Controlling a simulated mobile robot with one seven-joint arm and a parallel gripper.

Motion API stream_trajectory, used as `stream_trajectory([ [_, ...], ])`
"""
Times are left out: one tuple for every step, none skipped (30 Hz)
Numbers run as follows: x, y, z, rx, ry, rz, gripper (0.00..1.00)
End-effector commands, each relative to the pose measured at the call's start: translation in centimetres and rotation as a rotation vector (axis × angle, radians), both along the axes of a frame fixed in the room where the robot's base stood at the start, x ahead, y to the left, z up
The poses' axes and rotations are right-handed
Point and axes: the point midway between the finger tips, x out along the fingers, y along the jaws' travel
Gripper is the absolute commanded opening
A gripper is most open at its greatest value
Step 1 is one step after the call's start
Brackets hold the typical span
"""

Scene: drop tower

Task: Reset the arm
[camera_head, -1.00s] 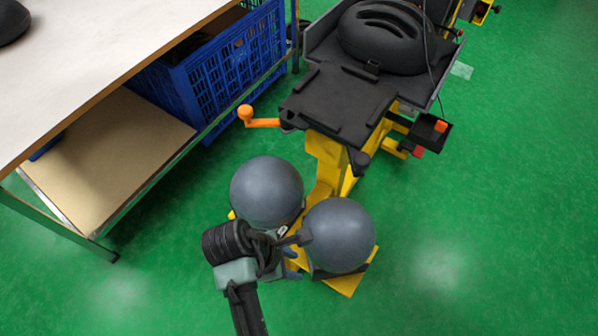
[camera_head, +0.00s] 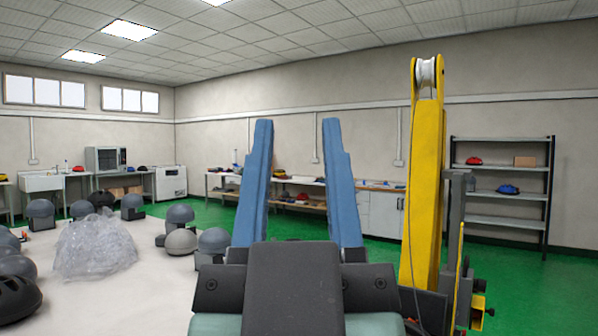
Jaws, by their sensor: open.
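My gripper (camera_head: 298,140) fills the lower middle of the head view, close to the camera. Its two blue fingers point upward and stand wide apart. Nothing is between them, and the far wall and a side table show through the gap. The dark gripper body is below the fingers. The rest of my arm is out of view or hidden behind the gripper.
The yellow tower column (camera_head: 424,190) with a white pulley stands just right of my gripper. At left, a white table (camera_head: 140,290) holds several grey headforms, a clear plastic bag (camera_head: 95,247) and a black helmet (camera_head: 15,298). Shelves (camera_head: 503,222) stand far right.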

Motion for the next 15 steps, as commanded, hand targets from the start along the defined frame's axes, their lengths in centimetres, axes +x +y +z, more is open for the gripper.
stream_trajectory([
  [-0.7,-0.1,0.6,0.012,-0.027,0.011,0.41],
  [-0.9,-0.1,0.8,0.016,-0.035,0.017,0.41],
  [-1.1,-0.1,0.9,0.019,-0.041,0.020,0.41],
  [-1.1,-0.1,0.9,0.021,-0.042,0.022,0.41],
  [-1.1,-0.1,0.9,0.021,-0.042,0.022,0.41],
  [-1.1,-0.1,0.9,0.021,-0.041,0.022,0.41],
  [-1.0,-0.1,0.9,0.020,-0.040,0.021,0.41],
  [-1.0,-0.1,0.9,0.020,-0.039,0.021,0.41],
  [-1.0,-0.1,0.9,0.020,-0.039,0.021,0.41],
  [-1.0,-0.1,0.9,0.019,-0.038,0.020,0.41],
  [-1.0,-0.1,0.9,0.019,-0.038,0.020,0.41],
  [-1.0,-0.1,1.1,0.019,-0.037,0.020,0.41],
  [-1.0,-0.1,1.3,0.019,-0.037,0.020,0.41],
  [-1.0,-0.1,1.6,0.019,-0.037,0.020,0.41],
  [-0.9,-0.1,2.1,0.019,-0.036,0.020,0.41],
])
